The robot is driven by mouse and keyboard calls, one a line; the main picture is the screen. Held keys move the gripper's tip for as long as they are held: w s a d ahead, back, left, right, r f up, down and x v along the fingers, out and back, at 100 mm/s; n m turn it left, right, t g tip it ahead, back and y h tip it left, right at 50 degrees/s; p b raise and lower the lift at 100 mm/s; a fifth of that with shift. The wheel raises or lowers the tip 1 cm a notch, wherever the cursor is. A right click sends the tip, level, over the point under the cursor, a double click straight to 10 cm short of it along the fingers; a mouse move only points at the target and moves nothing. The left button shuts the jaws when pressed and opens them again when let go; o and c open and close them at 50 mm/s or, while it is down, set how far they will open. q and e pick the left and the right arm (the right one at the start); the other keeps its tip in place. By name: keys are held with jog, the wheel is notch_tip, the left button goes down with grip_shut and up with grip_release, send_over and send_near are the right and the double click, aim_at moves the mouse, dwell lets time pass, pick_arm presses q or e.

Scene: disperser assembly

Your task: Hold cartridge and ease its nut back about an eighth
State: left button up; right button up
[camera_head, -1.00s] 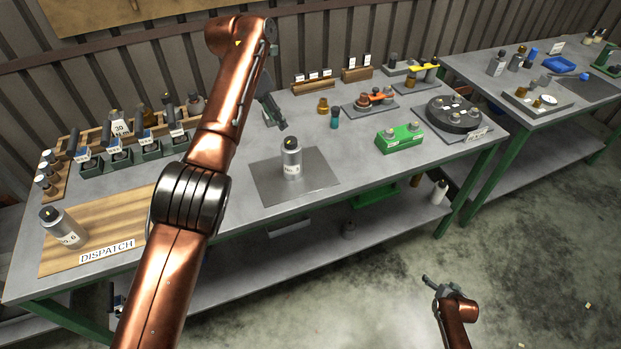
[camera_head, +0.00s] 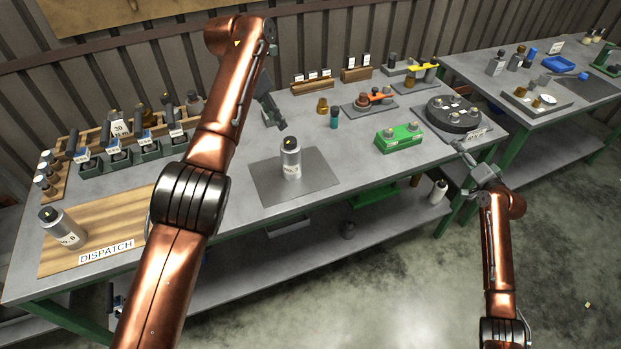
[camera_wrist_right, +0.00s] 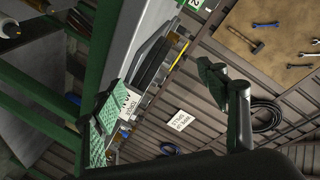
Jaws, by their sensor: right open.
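The nut cannot be made out clearly at this size. My left gripper (camera_head: 273,113) hangs just behind and above the cartridge, apart from it; its jaw opening is not clear. My right gripper (camera_head: 463,155) is open and empty, off the bench's front right corner near the black round fixture. Its two green-padded fingers stand wide apart in the right wrist view (camera_wrist_right: 160,100).
A second cartridge (camera_head: 63,228) stands on the wooden dispatch board (camera_head: 112,228). A green block (camera_head: 398,139), an orange-handled tool (camera_head: 374,98) and a black round fixture (camera_head: 458,113) occupy the right side. Dark-handled devices (camera_head: 130,148) line the left back. Bench space between cartridge and green block is clear.

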jog(key=s+a+r+n+t+y, duration=0.15)
jog(key=a+r, duration=0.25)
jog(key=r, duration=0.8)
jog(key=a+r+n+t+y, duration=0.1)
jog(key=a+r+y, duration=0.2)
jog(key=r, duration=0.9)
jog(key=s+a+r+n+t+y, duration=0.15)
jog(key=a+r, duration=0.25)
jog(key=r, duration=0.8)
jog(key=n+g+y, duration=0.4)
jog(key=n+g, duration=0.1)
jog(key=n, duration=0.5)
send_over(299, 170)
jog(key=d, duration=1.2)
jog(key=f, duration=3.1)
jog(key=shift+w+a+f, duration=0.15)
jog(key=shift+w+f, duration=0.05)
jog(key=s+a+f+n, duration=0.1)
jog(key=a+f, duration=0.1)
jog(key=a, duration=0.1)
jog(key=s+a+f+g, duration=0.1)
jog(key=a+f, duration=0.1)
jog(key=s+a+f+n+y, duration=0.1)
jog(key=s+a, duration=0.1)
jog(key=a, duration=0.1)
jog(key=shift+a+f+n, duration=0.3)
jog(key=shift+f, duration=0.1)
jog(key=shift+f+x, duration=0.2)
jog(key=shift+x, duration=3.65)
